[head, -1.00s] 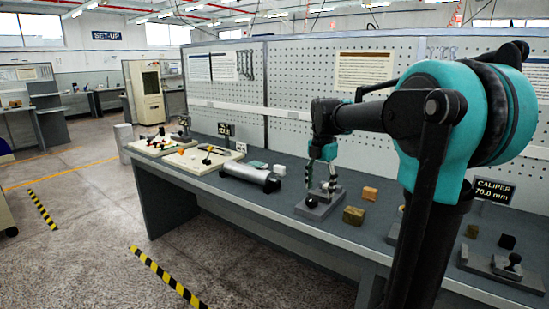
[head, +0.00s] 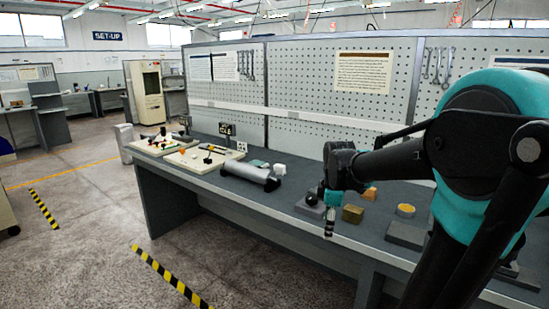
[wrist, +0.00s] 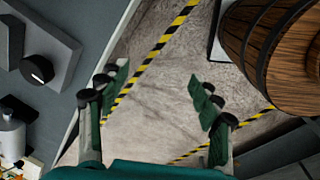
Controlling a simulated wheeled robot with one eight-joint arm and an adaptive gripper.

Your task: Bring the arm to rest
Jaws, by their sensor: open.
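My gripper (head: 328,225) hangs at the front edge of the bench in the head view, seen small and partly behind my arm. In the wrist view my gripper (wrist: 160,84) has its two green fingers spread apart with nothing between them. Below it are the floor and striped tape. My teal and black arm fills the right side of the head view and reaches over the bench (head: 285,218).
A grey block with a black knob (head: 311,199) stands close behind my gripper. A wooden barrel (wrist: 270,50) shows in the wrist view. The floor before the bench is clear.

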